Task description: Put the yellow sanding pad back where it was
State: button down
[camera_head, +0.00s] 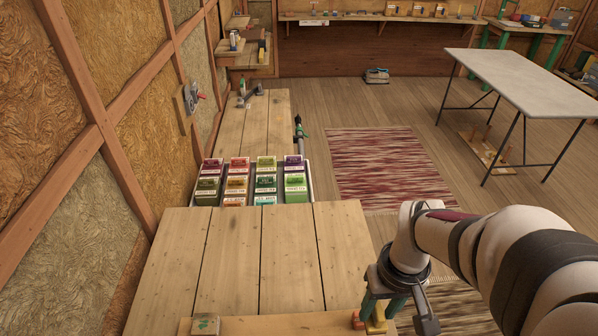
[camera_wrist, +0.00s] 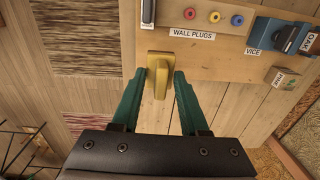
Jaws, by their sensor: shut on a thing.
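The yellow sanding pad (camera_wrist: 160,72) is between the green fingertips of my gripper (camera_wrist: 161,84) in the wrist view. My gripper is shut on it. In the head view my gripper (camera_head: 388,305) is at the bottom right, by the front right corner of the wooden workbench (camera_head: 255,250). A yellow part of the pad (camera_head: 377,318) shows below the fingers there. In the wrist view the pad overlaps the edge of a raised wooden board; I cannot tell whether it touches it.
The board (camera_wrist: 215,58) carries a "WALL PLUGS" label (camera_wrist: 193,34), several coloured plugs and a blue vice (camera_wrist: 280,36). A small green-topped block (camera_head: 205,325) lies at its left. Several coloured boxes (camera_head: 250,180) stand in a tray behind the bench. The bench middle is clear.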

jog(key=w+a+f, duration=0.1)
jog(key=a+f, duration=0.1)
jog(key=a, duration=0.1)
jog(key=w+a+f, duration=0.1)
jog(key=a+f, duration=0.1)
jog(key=a, duration=0.1)
jog(key=w+a+f, duration=0.1)
jog(key=a+f, duration=0.1)
jog(key=a, duration=0.2)
jog(key=shift+w+f, duration=0.25)
jog(key=shift+w, duration=0.05)
jog(key=shift+w+a+f, duration=0.15)
jog(key=shift+f, duration=1.95)
jog(key=shift+f, duration=0.1)
jog(key=shift+c, duration=2.1)
grip_release()
